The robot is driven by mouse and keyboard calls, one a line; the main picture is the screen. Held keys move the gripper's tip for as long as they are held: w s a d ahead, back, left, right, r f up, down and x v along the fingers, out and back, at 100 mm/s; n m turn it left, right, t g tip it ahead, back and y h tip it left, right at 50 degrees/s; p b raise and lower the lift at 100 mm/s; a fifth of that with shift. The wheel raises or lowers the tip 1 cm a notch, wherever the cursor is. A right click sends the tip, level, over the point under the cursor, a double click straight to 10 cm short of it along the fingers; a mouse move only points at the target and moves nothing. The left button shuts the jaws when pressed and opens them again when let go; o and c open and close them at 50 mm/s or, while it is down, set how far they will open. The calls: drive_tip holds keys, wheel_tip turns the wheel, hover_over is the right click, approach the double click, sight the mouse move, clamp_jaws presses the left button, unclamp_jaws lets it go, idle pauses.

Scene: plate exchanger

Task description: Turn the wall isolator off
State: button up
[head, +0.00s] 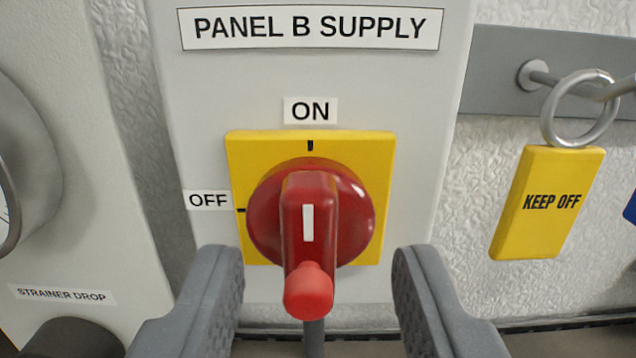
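The wall isolator is a red rotary knob (354,205) on a yellow square plate (375,147), fixed to a light grey box (415,85) labelled PANEL B SUPPLY. The knob's raised handle (296,240) stands vertical, its white mark upright in line with the ON label (311,111) above. The OFF label (209,200) is at the left of the plate. A rounded red tip sticks out at the handle's lower end. My gripper (316,275) is open, one finger on each side of the handle's lower end, apart from it in the picture. Nothing is held.
A yellow KEEP OFF tag (540,220) hangs by a metal ring (549,120) from a peg on a grey rail (500,75) at right. A panel with a STRAINER DROP label (63,294) and a round gauge (30,160) stands at left. A blue edge shows far right.

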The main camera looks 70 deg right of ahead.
sight(310, 236)
drive_tip(key=shift+p+x, duration=0.55)
drive_tip(key=shift+x, duration=0.25)
drive_tip(key=shift+w+d+f, duration=0.1)
drive_tip(key=shift+w+d, duration=0.15)
drive_tip(key=shift+d, duration=0.15)
drive_tip(key=shift+s, duration=0.15)
drive_tip(key=shift+a, duration=0.1)
clamp_jaws()
